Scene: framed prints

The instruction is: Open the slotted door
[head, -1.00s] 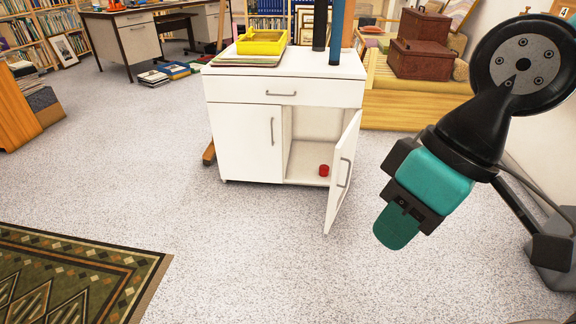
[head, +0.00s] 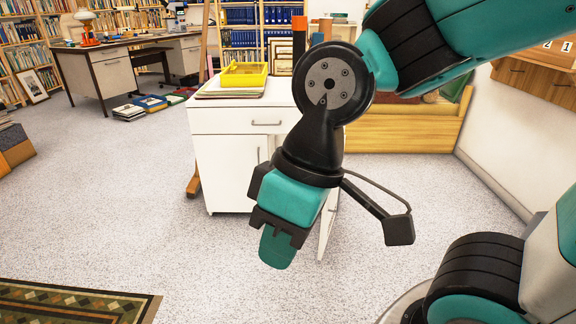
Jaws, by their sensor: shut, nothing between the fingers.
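A white cabinet (head: 225,121) has a drawer above two doors. The left door (head: 228,175) is closed and has an upright bar handle. The right door (head: 327,236) stands swung outward; only a strip of it shows below my arm. I see no slots on the visible parts of either door. My gripper (head: 277,251) is shut and empty, pointing down in front of the cabinet. It overlaps the right door's area in the picture; I cannot tell whether they touch. My arm hides the cabinet's opening and most of the right door.
A yellow tray (head: 244,76) lies on papers on the cabinet top. A wooden bench (head: 410,130) stands behind to the right, along the wall. A desk (head: 110,65) is at the back left. A patterned rug (head: 70,305) lies front left.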

